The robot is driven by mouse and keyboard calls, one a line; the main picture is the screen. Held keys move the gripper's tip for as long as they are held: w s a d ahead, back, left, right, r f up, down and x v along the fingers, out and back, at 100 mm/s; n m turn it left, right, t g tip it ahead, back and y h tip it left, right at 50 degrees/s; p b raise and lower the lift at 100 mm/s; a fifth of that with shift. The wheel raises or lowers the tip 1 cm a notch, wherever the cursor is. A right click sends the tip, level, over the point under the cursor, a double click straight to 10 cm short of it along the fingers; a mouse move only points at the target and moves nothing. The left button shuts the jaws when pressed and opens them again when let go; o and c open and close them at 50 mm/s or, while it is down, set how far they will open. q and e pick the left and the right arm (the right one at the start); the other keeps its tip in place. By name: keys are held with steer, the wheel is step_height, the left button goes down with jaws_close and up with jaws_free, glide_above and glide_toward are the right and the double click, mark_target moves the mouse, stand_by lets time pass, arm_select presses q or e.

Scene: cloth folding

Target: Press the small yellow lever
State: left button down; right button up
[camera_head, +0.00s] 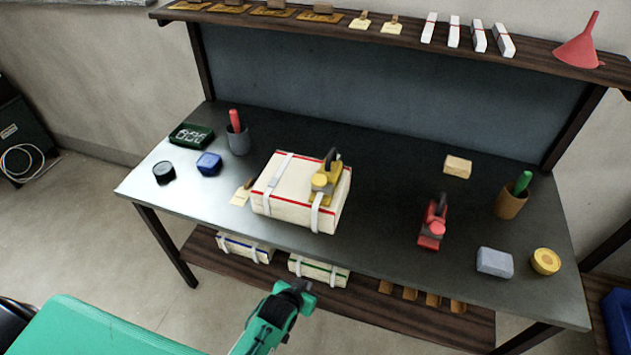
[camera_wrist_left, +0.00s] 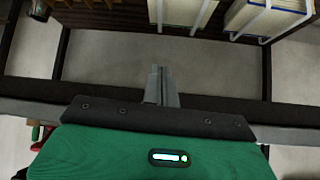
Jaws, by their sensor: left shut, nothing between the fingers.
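A yellow tool (camera_head: 324,181) with a dark upright handle sits on top of a white box (camera_head: 283,185) with red edges and pale straps, in the middle of the table. A small yellow lever cannot be told apart from the tool's yellow body at this size. My left gripper (camera_head: 306,291) is in front of the table's near edge, clear of the box and the tool. In the left wrist view its fingers (camera_wrist_left: 158,80) are together with nothing between them. My right gripper does not show.
A red tool (camera_head: 433,224), a grey block (camera_head: 494,262) and a yellow roll (camera_head: 545,261) are on the table's right. Strapped boxes (camera_head: 319,271) fill part of the lower shelf.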

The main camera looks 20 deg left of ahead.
arm_select(q)
steer(key=w+r+t+p, duration=0.1)
steer(key=w+r+t, duration=0.1)
steer(key=r, duration=1.5)
steer(key=w+a+r+n+t+p, duration=0.1)
steer(key=r+t, duration=0.3)
steer(key=r, duration=1.4)
steer(key=shift+w+a+n+y+p, duration=0.3)
steer(key=shift+w+p, duration=0.2)
steer(key=shift+w, duration=0.35)
steer(key=shift+w, duration=0.1)
steer(key=p, duration=0.3)
glide_above(322, 180)
steer(key=s+a, duration=0.1)
steer(key=s, duration=0.1)
step_height(322, 180, down, 2)
steer(key=f, duration=0.1)
steer(key=shift+s+f+p, duration=0.1)
steer(key=shift+f+p, duration=0.6)
steer(key=shift+f, duration=1.05)
steer(key=shift+a+f, duration=0.1)
